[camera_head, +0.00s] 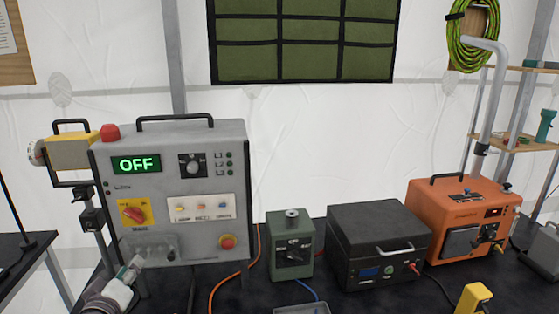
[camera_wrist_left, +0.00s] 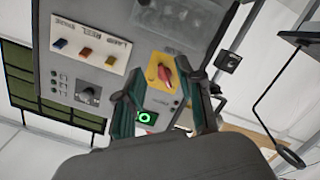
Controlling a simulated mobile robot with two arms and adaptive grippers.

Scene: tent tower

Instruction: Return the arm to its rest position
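My left arm (camera_head: 108,298) comes in at the bottom left of the head view. My left gripper (camera_head: 134,268) is in front of the lower left part of the grey control box (camera_head: 195,140). In the left wrist view the left gripper's two dark green fingers (camera_wrist_left: 163,88) are spread apart, with nothing held between them. Beyond the fingertips is the red rotary switch (camera_wrist_left: 163,73) on its yellow plate, which also shows in the head view (camera_head: 134,212). I cannot tell the exact gap to the panel. The box's display (camera_head: 136,164) reads OFF. My right gripper is not in view.
A green box (camera_head: 290,262), a black case (camera_head: 378,225) and an orange unit (camera_head: 462,212) stand to the right on the dark table. An orange cable (camera_head: 214,290) runs beside the control box. A yellow lamp (camera_head: 68,153) on a stand is at its left.

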